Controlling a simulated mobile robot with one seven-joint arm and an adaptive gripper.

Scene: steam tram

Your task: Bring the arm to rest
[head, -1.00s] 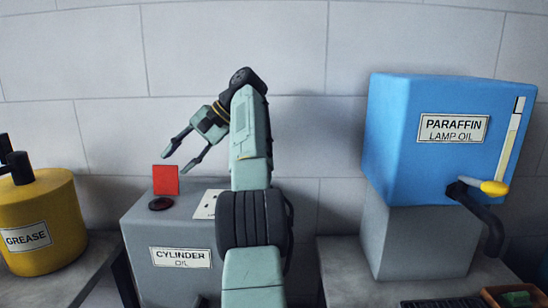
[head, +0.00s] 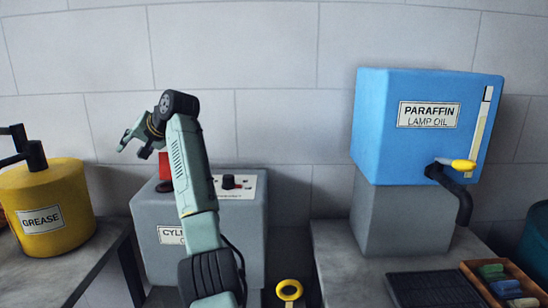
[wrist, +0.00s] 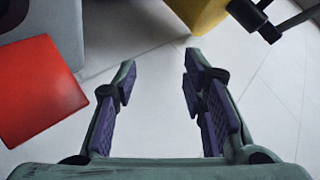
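My arm rises from the bottom of the head view and bends over to the left. My gripper (head: 134,144) is in the air in front of the wall, above and left of the grey cylinder oil box. In the wrist view my gripper (wrist: 160,85) has its two fingers well apart, with nothing between them. Its fingers touch nothing that I can see.
The grey cylinder oil box (head: 245,226) has a red plate (head: 166,166), which also shows close by in the wrist view (wrist: 36,90). A yellow grease drum (head: 62,213) stands left. A blue paraffin tank (head: 385,128) stands right. A crate (head: 524,290) holds coloured blocks.

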